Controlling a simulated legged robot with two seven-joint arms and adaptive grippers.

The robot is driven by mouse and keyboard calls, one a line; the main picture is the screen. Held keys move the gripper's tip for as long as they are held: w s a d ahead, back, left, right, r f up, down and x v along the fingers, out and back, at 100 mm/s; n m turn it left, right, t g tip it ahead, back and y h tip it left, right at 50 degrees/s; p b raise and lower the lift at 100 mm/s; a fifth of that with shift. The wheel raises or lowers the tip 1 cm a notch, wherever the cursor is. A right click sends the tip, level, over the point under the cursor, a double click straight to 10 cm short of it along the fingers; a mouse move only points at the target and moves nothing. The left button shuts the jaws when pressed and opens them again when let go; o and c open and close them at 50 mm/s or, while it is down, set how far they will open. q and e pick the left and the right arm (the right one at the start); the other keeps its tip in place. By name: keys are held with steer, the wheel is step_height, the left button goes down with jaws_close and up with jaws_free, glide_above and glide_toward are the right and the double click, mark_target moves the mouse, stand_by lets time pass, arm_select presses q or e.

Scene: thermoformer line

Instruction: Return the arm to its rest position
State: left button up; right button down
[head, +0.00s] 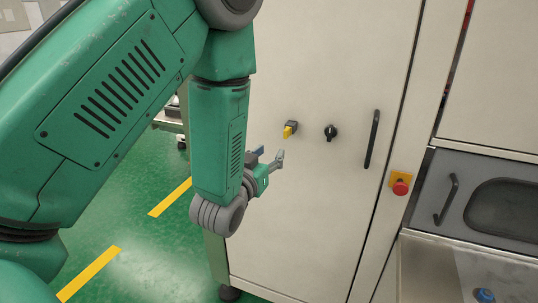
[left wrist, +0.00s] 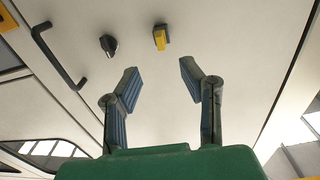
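My left arm, green with grey joints, comes in from the left and hangs down in front of a cream cabinet (head: 320,60). My left gripper (head: 276,158) is at its lower end, close to the cabinet door and below a yellow switch (head: 289,131). In the left wrist view, the two fingers of the left gripper (left wrist: 158,78) are spread apart with nothing between them. The yellow switch (left wrist: 160,39) shows beyond the fingertips, apart from them. My right gripper is in neither view.
The cabinet door carries a black knob (head: 331,132) and a black handle (head: 372,139). A red emergency button (head: 400,188) on a yellow plate sits to the right. A grey hatch (head: 466,192) with a handle is at far right. Green floor (head: 130,215) with yellow stripes lies left.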

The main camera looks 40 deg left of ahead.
arm_select(q)
steer(key=shift+s, duration=0.1)
stand_by(0.3)
steer(key=s+d+f+g+h+b, duration=0.1)
steer(key=s+f+g+b, duration=0.15)
steer(key=f, duration=0.65)
steer(key=s+d+f+m+g+b, duration=0.1)
steer(key=s+f+g+b, duration=0.2)
steer(key=f, duration=0.5)
steer(key=s+d+f+g+h+b, duration=0.15)
steer(key=s+f, duration=0.25)
steer(key=f, duration=0.5)
steer(key=s+d+f+m+g+b, duration=0.1)
steer(key=s+d+f+g+b, duration=0.1)
steer(key=s+f+g, duration=0.3)
steer(key=s+d+f+m+g+h+b, duration=0.1)
steer(key=s+f+g, duration=0.4)
steer(key=s+f, duration=0.8)
steer(key=s+d+b, duration=0.1)
steer(key=s, duration=0.3)
steer(key=shift+f+b, duration=0.2)
steer(key=shift+b, duration=0.15)
steer(key=shift+d, duration=0.1)
